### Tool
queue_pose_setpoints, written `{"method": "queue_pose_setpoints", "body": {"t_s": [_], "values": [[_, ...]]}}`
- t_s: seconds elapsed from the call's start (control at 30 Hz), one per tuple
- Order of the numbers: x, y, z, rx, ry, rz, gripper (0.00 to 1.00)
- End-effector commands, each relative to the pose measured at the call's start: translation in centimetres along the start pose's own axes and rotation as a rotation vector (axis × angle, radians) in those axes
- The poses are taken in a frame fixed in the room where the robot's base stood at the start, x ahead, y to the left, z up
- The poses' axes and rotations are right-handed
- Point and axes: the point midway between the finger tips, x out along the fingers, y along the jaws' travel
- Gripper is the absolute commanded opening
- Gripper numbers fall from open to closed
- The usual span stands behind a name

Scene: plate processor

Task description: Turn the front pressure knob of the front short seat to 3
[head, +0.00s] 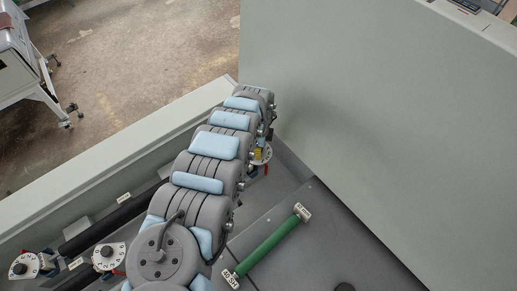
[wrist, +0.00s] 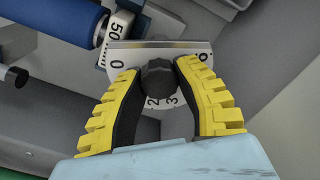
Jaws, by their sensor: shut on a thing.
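In the wrist view, the yellow-padded fingers of my gripper (wrist: 158,70) are shut on a black knob (wrist: 158,76), one finger on each side. The knob sits on a pale dial plate (wrist: 182,128). The numbers 0, 2, 3 and 6 show; the fingers hide part of the scale. I cannot read which number the knob points at. In the head view, a bit of my gripper (head: 258,153) shows yellow beside a dial (head: 266,156), largely behind my arm.
Two more numbered dials (head: 25,266) (head: 108,256) stand at the lower left in the head view. A green bar (head: 268,245) with end labels lies right of my arm. A tall grey panel (head: 390,110) stands at the right. A blue roller (wrist: 65,18) is near the knob in the wrist view.

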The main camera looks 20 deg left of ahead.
Motion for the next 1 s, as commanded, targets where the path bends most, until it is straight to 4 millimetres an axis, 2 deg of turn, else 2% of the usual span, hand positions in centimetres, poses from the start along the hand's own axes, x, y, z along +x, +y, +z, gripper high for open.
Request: {"method": "queue_pose_setpoints", "body": {"t_s": [0.6,1.0], "values": [[0.17,0.13,0.03,0.578,0.001,-0.002,0.0],[0.14,0.18,0.01,0.861,0.001,-0.002,0.0]]}}
